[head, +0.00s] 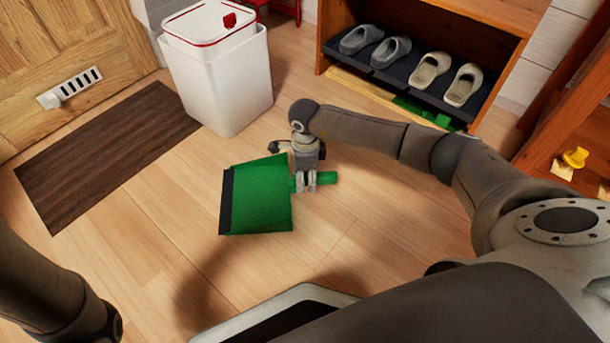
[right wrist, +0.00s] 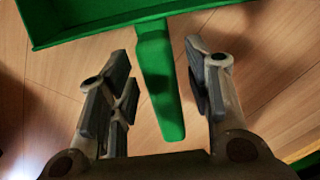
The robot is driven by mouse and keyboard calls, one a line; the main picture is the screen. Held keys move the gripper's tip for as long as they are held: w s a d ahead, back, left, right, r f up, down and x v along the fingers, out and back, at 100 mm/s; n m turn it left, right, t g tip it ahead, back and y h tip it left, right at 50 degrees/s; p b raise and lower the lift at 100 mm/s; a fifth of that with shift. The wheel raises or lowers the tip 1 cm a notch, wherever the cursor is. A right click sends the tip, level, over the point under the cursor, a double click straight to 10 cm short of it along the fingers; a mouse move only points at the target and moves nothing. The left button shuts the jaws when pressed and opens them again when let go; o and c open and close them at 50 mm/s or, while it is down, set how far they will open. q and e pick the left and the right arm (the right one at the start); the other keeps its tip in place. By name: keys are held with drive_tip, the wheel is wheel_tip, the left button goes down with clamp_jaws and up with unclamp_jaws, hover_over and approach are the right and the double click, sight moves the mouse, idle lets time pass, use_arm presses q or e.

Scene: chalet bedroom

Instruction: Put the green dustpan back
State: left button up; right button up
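The green dustpan (head: 262,195) appears to lie on the wooden floor in the middle of the head view, its dark lip to the left and its handle (head: 327,178) to the right. My right gripper (head: 306,184) is over the handle. In the right wrist view my right gripper (right wrist: 160,85) is open, with the dustpan's handle (right wrist: 158,80) between its fingers and a visible gap on each side. The pan part (right wrist: 100,18) shows at the top of that view. My left arm enters at the lower left of the head view; its gripper is out of view.
A wooden shoe rack (head: 497,18) holds grey slippers (head: 375,43) and beige slippers (head: 445,75); another green object (head: 425,112) lies beneath its dark shelf. A white bin (head: 218,75) and a brown mat (head: 105,150) are at left. Floor around the dustpan is clear.

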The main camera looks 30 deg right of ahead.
drive_tip(key=shift+r, duration=0.1)
wheel_tip(320, 180, up, 12)
drive_tip(key=p, duration=0.7)
drive_tip(key=shift+p, duration=0.3)
